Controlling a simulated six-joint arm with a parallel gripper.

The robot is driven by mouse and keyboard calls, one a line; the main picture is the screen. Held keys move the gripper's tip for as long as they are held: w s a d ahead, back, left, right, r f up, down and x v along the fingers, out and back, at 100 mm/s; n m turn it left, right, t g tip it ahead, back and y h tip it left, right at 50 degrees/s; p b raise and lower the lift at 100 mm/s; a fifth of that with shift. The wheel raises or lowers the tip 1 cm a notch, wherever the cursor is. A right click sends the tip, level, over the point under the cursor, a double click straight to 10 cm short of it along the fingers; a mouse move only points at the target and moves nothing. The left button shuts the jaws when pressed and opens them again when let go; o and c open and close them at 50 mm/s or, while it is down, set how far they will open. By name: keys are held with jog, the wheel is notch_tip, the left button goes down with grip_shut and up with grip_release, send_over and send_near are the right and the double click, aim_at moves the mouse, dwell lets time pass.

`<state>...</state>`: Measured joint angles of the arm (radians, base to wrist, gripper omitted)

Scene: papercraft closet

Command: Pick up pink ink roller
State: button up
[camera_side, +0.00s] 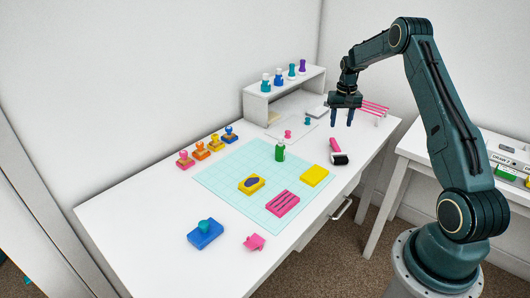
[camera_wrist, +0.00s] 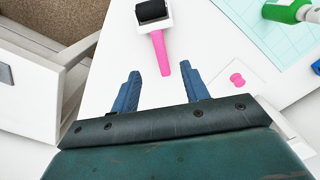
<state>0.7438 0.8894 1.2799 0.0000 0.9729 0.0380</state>
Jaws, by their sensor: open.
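The ink roller has a pink handle and a black roller drum. In the side view the pink ink roller (camera_side: 336,149) lies on the white desk, right of the cutting mat, below my gripper. In the wrist view the pink ink roller (camera_wrist: 159,48) lies ahead of my fingers, its drum at the top and its handle end pointing toward the gap between them. My gripper (camera_side: 342,122) is open and empty above the desk. In the wrist view my gripper (camera_wrist: 163,80) shows two blue fingers spread apart, with the handle end in line between their tips.
A light teal cutting mat (camera_side: 225,178) holds a green bottle (camera_side: 280,152), a yellow block (camera_side: 314,175) and a pink block (camera_side: 283,203). Pink sticks (camera_side: 375,108) lie right of my gripper. The desk's edge is near the roller.

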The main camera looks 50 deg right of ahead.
send_over(337, 146)
notch_tip(337, 146, down, 7)
jog(key=shift+a+r, duration=0.1)
jog(key=shift+a, duration=0.05)
jog(key=shift+f, duration=2.55)
jog(key=shift+c, duration=0.4)
grip_shut()
